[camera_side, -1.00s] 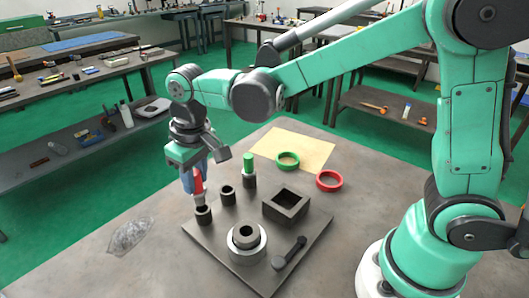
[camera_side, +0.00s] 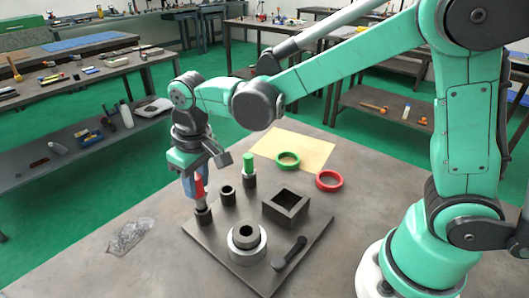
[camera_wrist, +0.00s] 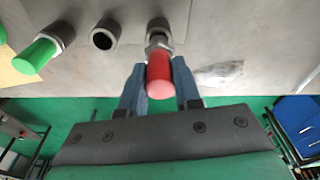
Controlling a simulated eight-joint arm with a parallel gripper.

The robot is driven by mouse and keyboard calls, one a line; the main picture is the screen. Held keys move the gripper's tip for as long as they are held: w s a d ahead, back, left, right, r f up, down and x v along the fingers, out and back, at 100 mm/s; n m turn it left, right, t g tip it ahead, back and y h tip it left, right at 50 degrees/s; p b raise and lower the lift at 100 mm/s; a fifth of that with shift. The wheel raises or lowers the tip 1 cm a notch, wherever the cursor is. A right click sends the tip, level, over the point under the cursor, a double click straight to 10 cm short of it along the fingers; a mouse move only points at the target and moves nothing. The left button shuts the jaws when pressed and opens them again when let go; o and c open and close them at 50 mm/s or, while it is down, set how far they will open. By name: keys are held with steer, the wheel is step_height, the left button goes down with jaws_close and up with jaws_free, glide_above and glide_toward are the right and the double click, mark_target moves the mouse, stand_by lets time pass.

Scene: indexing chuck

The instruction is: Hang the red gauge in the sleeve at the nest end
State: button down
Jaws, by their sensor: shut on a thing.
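The red gauge (camera_side: 200,187) is upright between the blue fingers of my gripper (camera_side: 194,186), which is shut on it. Its grey lower part meets the mouth of the leftmost dark sleeve (camera_side: 204,216); how deep it is in cannot be told. In the wrist view the red gauge (camera_wrist: 159,76) sits between the fingertips (camera_wrist: 159,80), with that sleeve (camera_wrist: 158,27) beyond it. The middle sleeve (camera_side: 228,197) is empty. A green gauge (camera_side: 249,163) stands in the third sleeve (camera_side: 250,181), farthest from my gripper.
The dark base plate (camera_side: 208,241) also carries a square open nest (camera_side: 286,207), a round chuck (camera_side: 246,244) and a lever (camera_side: 289,254). Green (camera_side: 288,160) and red (camera_side: 329,180) rings lie behind. A crumpled clear sheet (camera_side: 130,236) lies left.

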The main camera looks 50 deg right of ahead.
mark_target(199, 194)
steer(key=shift+f, duration=1.55)
steer(key=c, duration=0.5)
jaws_free()
steer(key=shift+c, duration=0.2)
steer(key=shift+s+r, duration=0.2)
steer(key=shift+r, duration=1.2)
steer(key=shift+s+r, duration=0.15)
steer(key=shift+r, duration=1.25)
steer(key=shift+d, duration=0.1)
